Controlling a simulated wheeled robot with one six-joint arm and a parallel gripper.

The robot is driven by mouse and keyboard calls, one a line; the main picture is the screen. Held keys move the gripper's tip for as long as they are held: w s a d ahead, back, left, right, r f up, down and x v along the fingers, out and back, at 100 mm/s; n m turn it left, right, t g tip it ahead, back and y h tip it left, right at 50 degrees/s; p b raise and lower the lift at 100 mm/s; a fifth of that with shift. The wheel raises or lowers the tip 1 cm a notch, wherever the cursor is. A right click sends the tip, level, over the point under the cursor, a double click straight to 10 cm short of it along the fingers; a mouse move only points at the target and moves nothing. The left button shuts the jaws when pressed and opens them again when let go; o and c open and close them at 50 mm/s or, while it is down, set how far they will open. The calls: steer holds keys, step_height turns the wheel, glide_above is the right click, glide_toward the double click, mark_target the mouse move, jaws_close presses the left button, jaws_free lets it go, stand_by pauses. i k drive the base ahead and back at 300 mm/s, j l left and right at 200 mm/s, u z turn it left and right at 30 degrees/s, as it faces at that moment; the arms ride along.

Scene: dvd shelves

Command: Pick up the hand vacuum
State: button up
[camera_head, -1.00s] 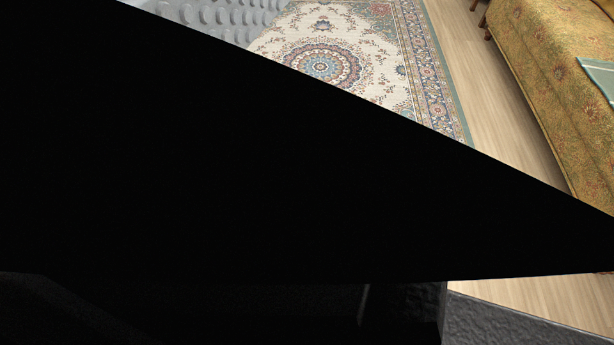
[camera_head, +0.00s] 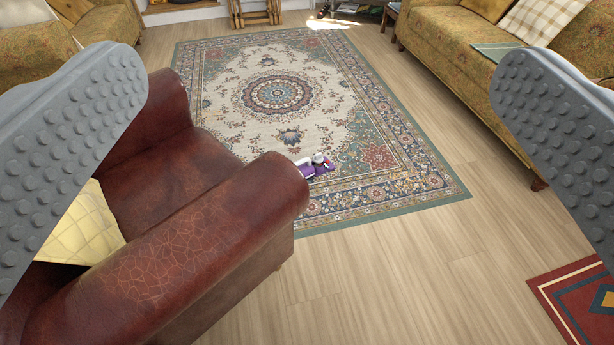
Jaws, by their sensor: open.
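A small purple and white object (camera_head: 314,166), which looks like the hand vacuum, lies on the patterned rug close to the armchair's arm. It is small in the view, so its exact shape is hard to tell. My gripper (camera_head: 325,150) is open, with one grey studded finger at the left edge and the other at the right edge. Nothing is between the fingers up close. The vacuum shows far off in the gap between them, well beyond the fingertips.
A brown leather armchair (camera_head: 190,235) with a yellow cushion (camera_head: 84,228) stands close at left. The rug (camera_head: 420,201) lies ahead. A patterned sofa (camera_head: 455,60) stands at right. Wood floor (camera_head: 400,280) is clear in front. A red mat (camera_head: 575,300) lies at lower right.

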mark_target(309, 171)
steer(key=i+l, duration=0.25)
steer(key=i, duration=0.2)
steer(key=i+l, duration=0.25)
steer(key=i, duration=0.2)
steer(key=i+l, duration=0.25)
steer(key=i, duration=0.2)
steer(key=i+l, duration=0.2)
steer(key=i, duration=0.25)
steer(key=i+l, duration=0.25)
steer(key=i, duration=0.2)
